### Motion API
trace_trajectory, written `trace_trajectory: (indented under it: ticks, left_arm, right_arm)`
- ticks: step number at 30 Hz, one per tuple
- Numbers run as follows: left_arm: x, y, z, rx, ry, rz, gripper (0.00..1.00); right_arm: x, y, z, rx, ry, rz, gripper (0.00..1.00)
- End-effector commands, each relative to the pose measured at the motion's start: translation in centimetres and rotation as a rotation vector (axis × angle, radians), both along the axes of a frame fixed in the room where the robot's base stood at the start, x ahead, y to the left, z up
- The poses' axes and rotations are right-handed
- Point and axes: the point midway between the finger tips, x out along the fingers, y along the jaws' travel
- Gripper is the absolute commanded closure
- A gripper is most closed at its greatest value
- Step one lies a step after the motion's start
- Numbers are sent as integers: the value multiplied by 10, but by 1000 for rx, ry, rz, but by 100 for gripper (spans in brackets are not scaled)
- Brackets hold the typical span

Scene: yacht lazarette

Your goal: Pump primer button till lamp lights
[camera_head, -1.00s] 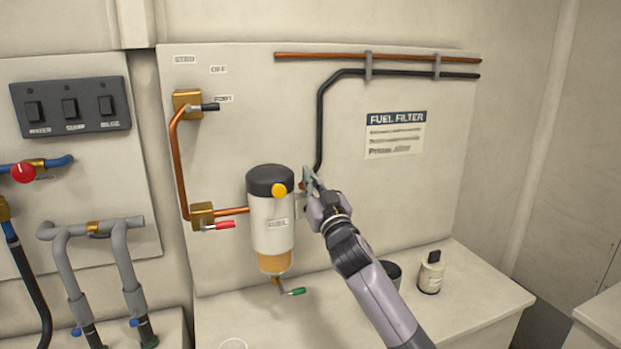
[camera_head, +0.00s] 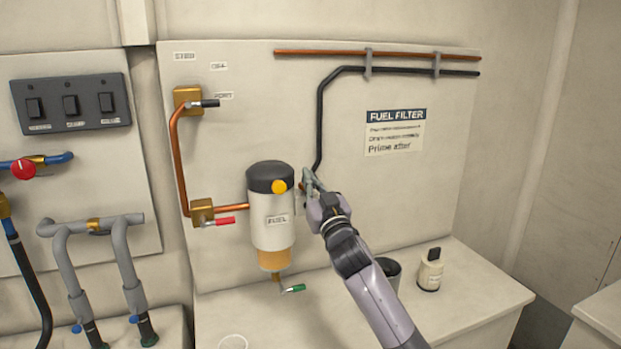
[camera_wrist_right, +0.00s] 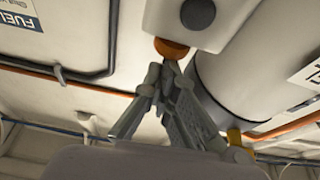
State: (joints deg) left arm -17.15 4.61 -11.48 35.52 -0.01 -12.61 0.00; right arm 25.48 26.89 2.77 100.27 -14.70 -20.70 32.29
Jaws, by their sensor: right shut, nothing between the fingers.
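A small orange button (camera_wrist_right: 171,48) sits on a pale block (camera_wrist_right: 212,14) beside the fuel filter in the right wrist view. The block carries a dark, unlit round disc (camera_wrist_right: 198,13), which may be the lamp. My right gripper (camera_wrist_right: 174,68) is shut and empty, its fingertips at the orange button; I cannot tell whether it is pressed in. In the head view my right gripper (camera_head: 309,181) is just right of the fuel filter (camera_head: 272,228) and mostly hides the block and button. My left gripper is not in view.
Red-handled (camera_head: 220,221) and green-handled (camera_head: 293,288) valves stand close to the filter. A dark pipe (camera_head: 320,120) runs down above my right gripper. A dark cup (camera_head: 388,271) and a small bottle (camera_head: 430,270) stand on the ledge.

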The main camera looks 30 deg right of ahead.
Motion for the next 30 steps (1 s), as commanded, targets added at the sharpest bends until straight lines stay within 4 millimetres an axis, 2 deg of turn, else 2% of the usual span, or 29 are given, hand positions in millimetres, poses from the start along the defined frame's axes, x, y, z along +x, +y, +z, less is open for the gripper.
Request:
trace_trajectory:
  ticks: [1, 6, 7, 8, 9, 18, 21, 30]
  left_arm:
    - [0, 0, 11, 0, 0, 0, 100]
    - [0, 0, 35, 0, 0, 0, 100]
    - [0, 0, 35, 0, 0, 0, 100]
    - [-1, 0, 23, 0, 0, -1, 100]
    - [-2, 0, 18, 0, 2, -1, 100]
    - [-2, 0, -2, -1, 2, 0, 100]
    - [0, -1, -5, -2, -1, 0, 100]
    - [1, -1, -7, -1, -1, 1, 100]
  right_arm:
    - [2, -1, 11, 1, 3, -1, 100]
    - [7, -4, 40, 2, -2, 0, 100]
    - [7, -4, 40, 0, -2, 0, 100]
    - [-1, -2, 26, 0, 0, 1, 100]
    - [-8, 0, 22, -1, -2, 1, 100]
    - [-62, 12, 4, -1, -4, 1, 100]
    - [-74, 14, 1, 0, -4, 1, 100]
    - [-85, 16, 0, 0, -5, 1, 100]
